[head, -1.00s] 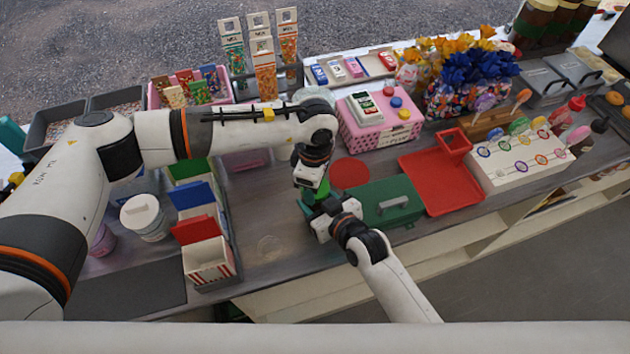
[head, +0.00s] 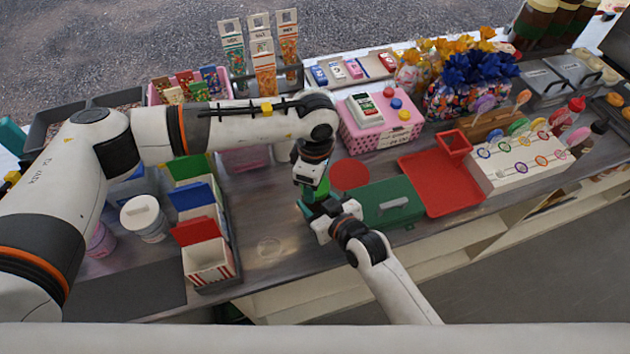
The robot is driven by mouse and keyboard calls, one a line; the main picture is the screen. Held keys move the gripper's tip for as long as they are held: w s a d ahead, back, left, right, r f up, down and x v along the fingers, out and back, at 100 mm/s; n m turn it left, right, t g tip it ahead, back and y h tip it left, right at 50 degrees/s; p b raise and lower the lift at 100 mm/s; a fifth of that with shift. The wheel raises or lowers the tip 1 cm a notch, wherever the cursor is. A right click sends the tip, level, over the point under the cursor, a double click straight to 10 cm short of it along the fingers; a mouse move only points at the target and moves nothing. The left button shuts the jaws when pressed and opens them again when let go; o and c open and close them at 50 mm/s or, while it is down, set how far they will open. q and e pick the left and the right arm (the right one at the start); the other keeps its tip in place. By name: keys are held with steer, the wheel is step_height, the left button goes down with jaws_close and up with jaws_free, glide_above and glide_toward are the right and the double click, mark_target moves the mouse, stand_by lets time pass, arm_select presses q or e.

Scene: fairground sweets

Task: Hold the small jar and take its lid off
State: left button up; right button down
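My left gripper (head: 312,186) points down over the counter, close to the green box. My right gripper (head: 316,214) comes in from the front and meets it just below, nearly touching. A little green (head: 322,187) shows between and beside the two grippers. I cannot tell whether it is the small jar, its lid or part of a gripper. The grippers and wrists hide whatever lies between them, so I cannot make out the jar or lid clearly. The fingers of both grippers are too small and covered to show whether they are open or shut.
The green box (head: 388,203) and red tray (head: 441,181) lie right of the grippers. A red disc (head: 350,174) lies behind. A white-lidded tub (head: 146,219) and a striped box (head: 209,262) stand left. The counter (head: 262,215) left of the grippers is mostly clear.

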arm_select(q)
steer(key=shift+r, duration=0.5)
steer(key=shift+r, duration=2)
arm_select(e)
steer(key=shift+c, duration=2.2)
jaws_free()
arm_select(q)
steer(key=shift+f+b, duration=0.65)
steer(key=shift+f, duration=0.05)
arm_select(e)
steer(key=v, duration=1.2)
steer(key=shift+d+f, duration=0.1)
steer(key=shift+f, duration=0.05)
